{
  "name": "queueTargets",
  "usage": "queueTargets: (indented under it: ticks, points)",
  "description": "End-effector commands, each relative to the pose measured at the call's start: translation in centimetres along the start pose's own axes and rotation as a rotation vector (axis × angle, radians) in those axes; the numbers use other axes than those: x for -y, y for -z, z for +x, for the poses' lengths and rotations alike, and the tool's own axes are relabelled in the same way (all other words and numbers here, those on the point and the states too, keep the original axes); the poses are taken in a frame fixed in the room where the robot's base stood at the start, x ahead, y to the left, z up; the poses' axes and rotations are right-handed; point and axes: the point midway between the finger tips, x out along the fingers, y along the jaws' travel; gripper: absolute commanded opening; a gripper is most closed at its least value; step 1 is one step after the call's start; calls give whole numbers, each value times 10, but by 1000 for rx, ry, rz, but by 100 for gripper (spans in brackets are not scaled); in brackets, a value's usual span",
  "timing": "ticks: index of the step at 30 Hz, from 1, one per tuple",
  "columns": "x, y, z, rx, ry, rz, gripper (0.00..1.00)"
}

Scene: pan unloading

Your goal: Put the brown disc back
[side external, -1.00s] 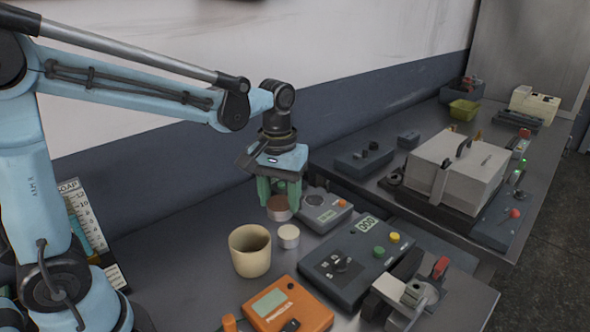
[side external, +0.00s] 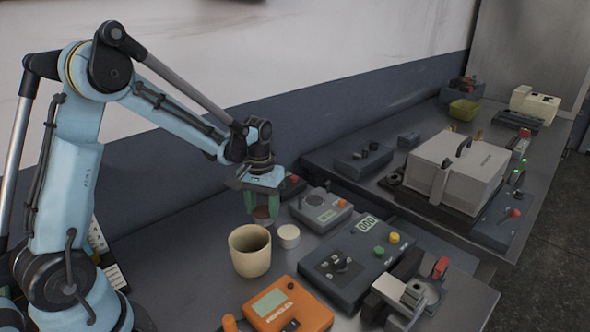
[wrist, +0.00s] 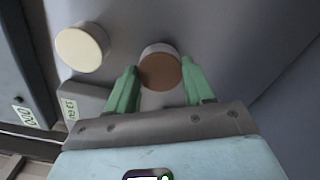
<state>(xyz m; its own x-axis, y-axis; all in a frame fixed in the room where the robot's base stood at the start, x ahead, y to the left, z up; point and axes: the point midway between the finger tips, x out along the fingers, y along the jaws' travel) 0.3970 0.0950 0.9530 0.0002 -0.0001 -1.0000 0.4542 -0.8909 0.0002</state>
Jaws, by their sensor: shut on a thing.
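The brown disc (wrist: 160,71) is a short pale-sided cylinder with a brown top. It is between the two green fingers of my gripper (wrist: 158,92) in the wrist view. In the side view my gripper (side external: 262,205) is shut on the brown disc (side external: 262,213), just behind the beige cup (side external: 250,257). The cup's rim hides part of the disc's lower side. I cannot tell whether the disc touches the bench. A cream-topped disc (side external: 289,237) stands upright to the right of the cup, and it also shows in the wrist view (wrist: 82,46).
A grey meter (side external: 322,212) stands right of my gripper. A dark control box (side external: 350,262) with coloured knobs and an orange meter (side external: 288,306) are nearer the camera. The wall runs close behind.

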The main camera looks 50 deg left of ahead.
Motion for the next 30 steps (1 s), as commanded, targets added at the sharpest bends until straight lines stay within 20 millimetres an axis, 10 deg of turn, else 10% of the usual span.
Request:
queueTargets:
  ticks: [13, 14, 18, 30]
  points:
    - [0, 0, 8, 0, 0, 0, 11]
    - [0, 0, 8, 0, 0, 0, 53]
    - [0, 0, 8, 0, 0, 0, 75]
    - [0, 0, 2, 0, 0, 0, 77]
